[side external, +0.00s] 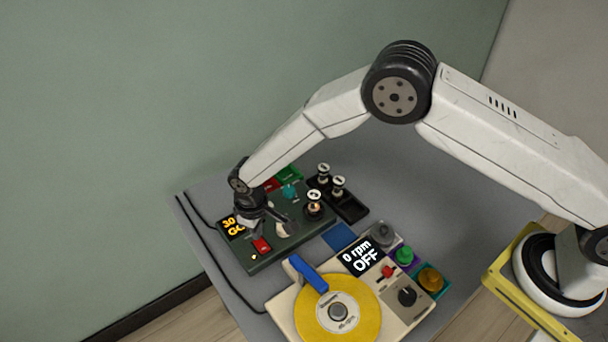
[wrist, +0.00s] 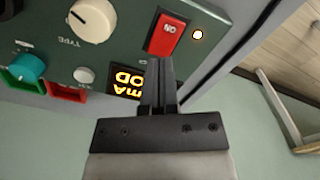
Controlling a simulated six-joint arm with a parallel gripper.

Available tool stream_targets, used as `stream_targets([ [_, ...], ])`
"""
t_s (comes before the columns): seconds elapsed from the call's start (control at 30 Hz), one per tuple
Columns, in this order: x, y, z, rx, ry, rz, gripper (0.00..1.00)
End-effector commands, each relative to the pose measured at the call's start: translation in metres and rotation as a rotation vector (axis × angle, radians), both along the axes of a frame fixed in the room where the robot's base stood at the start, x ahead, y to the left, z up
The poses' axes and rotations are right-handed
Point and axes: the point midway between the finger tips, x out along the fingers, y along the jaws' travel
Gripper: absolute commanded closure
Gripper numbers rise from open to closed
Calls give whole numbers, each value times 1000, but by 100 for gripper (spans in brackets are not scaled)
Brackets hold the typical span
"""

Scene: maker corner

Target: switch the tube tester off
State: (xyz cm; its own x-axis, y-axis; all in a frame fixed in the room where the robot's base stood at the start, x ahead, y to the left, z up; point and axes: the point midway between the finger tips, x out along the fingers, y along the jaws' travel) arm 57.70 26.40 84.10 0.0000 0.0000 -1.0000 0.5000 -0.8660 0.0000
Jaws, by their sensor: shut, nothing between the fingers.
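The tube tester (side external: 285,245) is a dark green panel on the grey table, left of centre in the side external view. Its red rocker switch (wrist: 168,34) is marked ON in the wrist view, and a lamp (wrist: 197,34) beside it glows. Its display (wrist: 127,82) is lit orange, partly hidden by my gripper. A tube stands in the tester. My gripper (wrist: 158,66) is shut and empty, its fingertips at the display-side end of the switch. I cannot tell whether they touch it. The switch also shows in the side external view (side external: 262,244), just below my gripper.
A cream device with a yellow disc (side external: 361,305), a blue arm (side external: 311,276) and a display (side external: 361,257) reading 0 rpm OFF stands in front. A black tray (side external: 352,209) with tubes is behind right. Coloured blocks with knobs (side external: 405,254) stand right. The wall is close behind the table.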

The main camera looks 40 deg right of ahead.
Motion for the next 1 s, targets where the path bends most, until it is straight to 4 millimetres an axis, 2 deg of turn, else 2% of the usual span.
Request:
stream_targets([
  [1.0, 0, 0, -11, 0, 0, 0, 100],
])
